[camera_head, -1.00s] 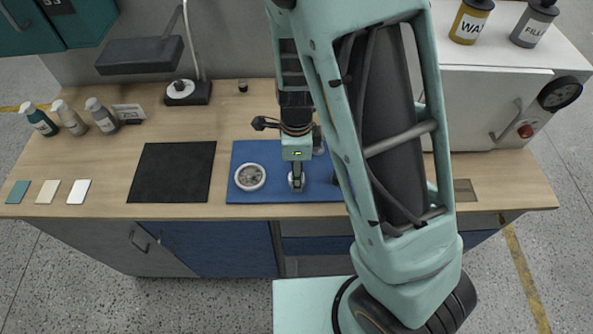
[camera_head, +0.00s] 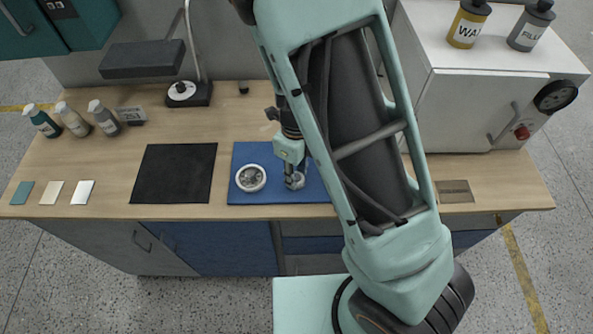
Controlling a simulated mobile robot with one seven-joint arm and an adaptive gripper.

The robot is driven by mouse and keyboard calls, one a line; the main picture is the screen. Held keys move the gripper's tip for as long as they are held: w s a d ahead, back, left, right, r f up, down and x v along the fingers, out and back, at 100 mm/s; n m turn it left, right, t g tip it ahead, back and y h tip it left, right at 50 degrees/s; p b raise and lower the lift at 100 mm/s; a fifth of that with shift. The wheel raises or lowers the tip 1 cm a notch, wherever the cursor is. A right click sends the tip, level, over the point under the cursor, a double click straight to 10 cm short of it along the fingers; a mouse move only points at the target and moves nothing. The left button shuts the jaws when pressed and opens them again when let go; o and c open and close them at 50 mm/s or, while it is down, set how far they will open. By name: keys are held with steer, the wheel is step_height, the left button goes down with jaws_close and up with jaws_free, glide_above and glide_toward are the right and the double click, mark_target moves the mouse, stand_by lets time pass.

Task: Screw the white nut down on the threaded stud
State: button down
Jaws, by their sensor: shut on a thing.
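My gripper (camera_head: 293,184) points down over the blue mat (camera_head: 237,196) in the head view. It is shut on the small, pale nut (camera_head: 300,181), which is partly hidden by the fingers. The threaded stud cannot be made out; the fingers and nut cover that spot. I cannot tell how far the nut sits on any thread.
A white round dish (camera_head: 251,178) with grey contents stands on the mat just left of my gripper. A black mat (camera_head: 173,173) lies further left. Several bottles and a lamp (camera_head: 188,93) stand behind. A white cabinet (camera_head: 480,105) is at the right.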

steer(key=m, duration=0.3)
steer(key=c, duration=1.9)
jaws_free()
steer(key=shift+m, duration=0.6)
steer(key=shift+c, duration=0.2)
steer(key=o, duration=0.5)
steer(key=shift+o, duration=0.2)
steer(key=shift+r, duration=0.1)
step_height(320, 180, up, 12)
steer(key=s+d+r+n+t, duration=0.2)
steer(key=s+d+r+n, duration=0.2)
steer(key=r+n, duration=0.5)
steer(key=s+d+r+n+t, duration=0.3)
steer(key=s+d+r+n, duration=0.2)
steer(key=n, duration=1.5)
step_height(320, 180, up, 4)
steer(key=shift+s+d+f+t, duration=0.2)
steer(key=shift+d+t, duration=0.1)
steer(key=shift+d, duration=0.7)
